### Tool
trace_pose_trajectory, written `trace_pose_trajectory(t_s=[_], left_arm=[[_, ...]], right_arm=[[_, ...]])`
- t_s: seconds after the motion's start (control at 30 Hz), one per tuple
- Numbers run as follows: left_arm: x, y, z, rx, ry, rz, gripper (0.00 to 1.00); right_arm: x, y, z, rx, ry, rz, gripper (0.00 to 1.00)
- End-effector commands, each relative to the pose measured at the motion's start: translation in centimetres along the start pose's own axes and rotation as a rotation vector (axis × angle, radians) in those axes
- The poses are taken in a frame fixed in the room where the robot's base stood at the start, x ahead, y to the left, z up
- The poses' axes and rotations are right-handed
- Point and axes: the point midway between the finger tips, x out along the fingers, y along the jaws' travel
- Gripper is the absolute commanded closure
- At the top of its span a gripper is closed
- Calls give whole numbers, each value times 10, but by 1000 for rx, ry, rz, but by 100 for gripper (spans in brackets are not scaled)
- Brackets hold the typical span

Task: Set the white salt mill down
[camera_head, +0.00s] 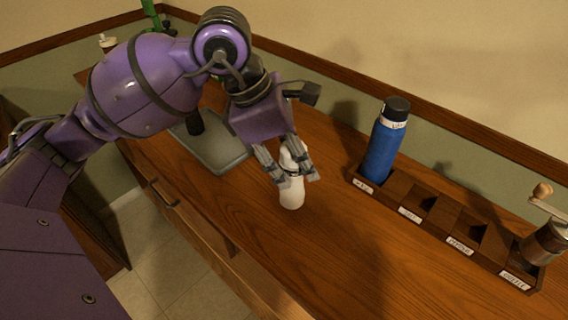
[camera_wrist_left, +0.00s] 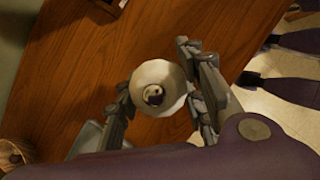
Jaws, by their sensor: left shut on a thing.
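The white salt mill (camera_head: 291,193) is upright between the fingers of my left gripper (camera_head: 287,177), over the wooden counter to the left of the labelled rack. My left gripper is shut on it around its middle. In the left wrist view the mill (camera_wrist_left: 158,88) is seen end-on from its top, with my left gripper's fingers (camera_wrist_left: 160,95) on both sides of it. Whether its base touches the counter I cannot tell. My right gripper is not in view.
A dark wooden rack (camera_head: 410,213) with labelled compartments stands on the right. A blue bottle (camera_head: 382,150) is in its left compartment and a grinder with a crank (camera_head: 545,243) at its right end. A grey tray (camera_head: 228,152) lies left of the mill. The counter front (camera_head: 330,270) is clear.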

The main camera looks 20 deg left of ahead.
Motion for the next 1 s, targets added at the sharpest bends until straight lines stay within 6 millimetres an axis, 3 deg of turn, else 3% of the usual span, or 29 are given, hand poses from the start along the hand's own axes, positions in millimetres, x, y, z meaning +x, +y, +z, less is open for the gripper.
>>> trace_pose_trajectory(t_s=[0.13, 0.3, 0.7, 0.73, 0.87, 1.0], left_arm=[[13, 6, 3, 1, -2, -1, 100], [36, 4, -8, 1, -1, -1, 100], [42, 4, -12, 1, 0, 0, 100], [43, 4, -12, 1, 1, 0, 62], [42, 4, -11, 1, 0, 0, 45], [41, 4, -11, 1, 0, 0, 44]], right_arm=[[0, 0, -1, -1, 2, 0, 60], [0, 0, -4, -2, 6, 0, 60], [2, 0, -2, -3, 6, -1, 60], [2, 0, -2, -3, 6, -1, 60], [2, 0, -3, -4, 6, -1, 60], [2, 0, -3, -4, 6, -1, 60]])
